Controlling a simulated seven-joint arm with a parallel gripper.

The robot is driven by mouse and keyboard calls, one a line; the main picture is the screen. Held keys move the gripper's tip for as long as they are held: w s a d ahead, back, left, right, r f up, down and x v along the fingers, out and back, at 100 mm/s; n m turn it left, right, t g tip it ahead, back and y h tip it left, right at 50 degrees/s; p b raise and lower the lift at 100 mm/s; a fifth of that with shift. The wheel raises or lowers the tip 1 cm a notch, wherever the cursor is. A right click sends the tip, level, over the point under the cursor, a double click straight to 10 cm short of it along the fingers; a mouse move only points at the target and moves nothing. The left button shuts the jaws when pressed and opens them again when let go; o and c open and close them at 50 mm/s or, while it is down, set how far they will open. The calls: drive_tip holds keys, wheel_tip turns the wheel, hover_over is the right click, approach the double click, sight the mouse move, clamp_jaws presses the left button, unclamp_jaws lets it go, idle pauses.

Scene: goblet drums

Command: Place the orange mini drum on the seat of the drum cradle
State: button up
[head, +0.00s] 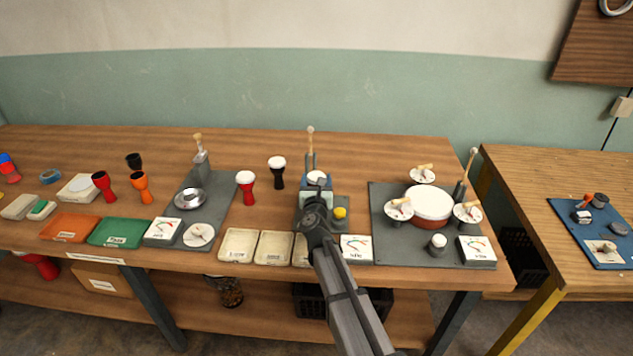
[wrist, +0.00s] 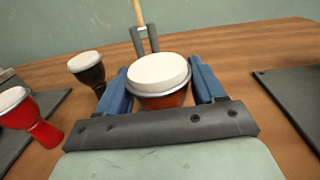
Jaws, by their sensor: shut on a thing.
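My gripper (wrist: 161,78) is shut on an orange mini drum (wrist: 162,98), its blue fingers on either side. The drum has a white head, a grey rim, and looks near upright with the head up. In the head view my gripper (head: 316,190) is over the middle station, and the drum's white head (head: 317,176) shows just beyond it. A grey forked bracket with a wooden-handled mallet (wrist: 145,38) stands behind the drum. The middle station's grey base (head: 342,226) shows partly. The cradle seat is hidden under my gripper and drum, so I cannot tell whether they touch.
A red drum (head: 246,186) and a black drum (head: 277,170) stand left of my gripper. A station with a metal dish (head: 189,198) is further left. A clamped large red drum (head: 431,203) is to the right. Cream trays (head: 238,245) and a dial box (head: 356,248) line the front.

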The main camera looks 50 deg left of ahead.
drive_tip(key=shift+f, duration=0.15)
drive_tip(key=o, duration=1.1)
drive_tip(key=shift+r, duration=0.2)
drive_tip(key=v, duration=1.2)
